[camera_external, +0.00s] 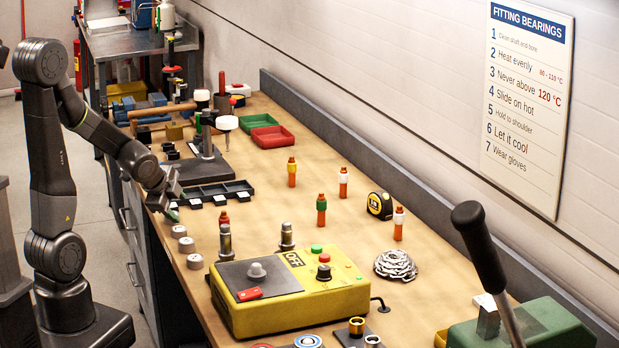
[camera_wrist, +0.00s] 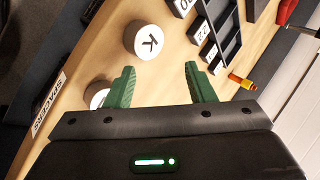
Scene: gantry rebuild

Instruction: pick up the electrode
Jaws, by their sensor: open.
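No thing is plainly marked as the electrode, and I cannot tell which it is. One orange-and-yellow stick (camera_wrist: 242,82) shows beyond the right finger in the wrist view. My gripper (camera_external: 173,212) is low over the bench's left edge, left of the sticks. In the wrist view its green fingers (camera_wrist: 160,70) are apart with nothing between them.
Grey round pieces (camera_external: 186,245) lie near my gripper; one marked K (camera_wrist: 148,42) shows ahead. A black compartment tray (camera_external: 212,193) is just beyond. Bare wood lies mid-bench.

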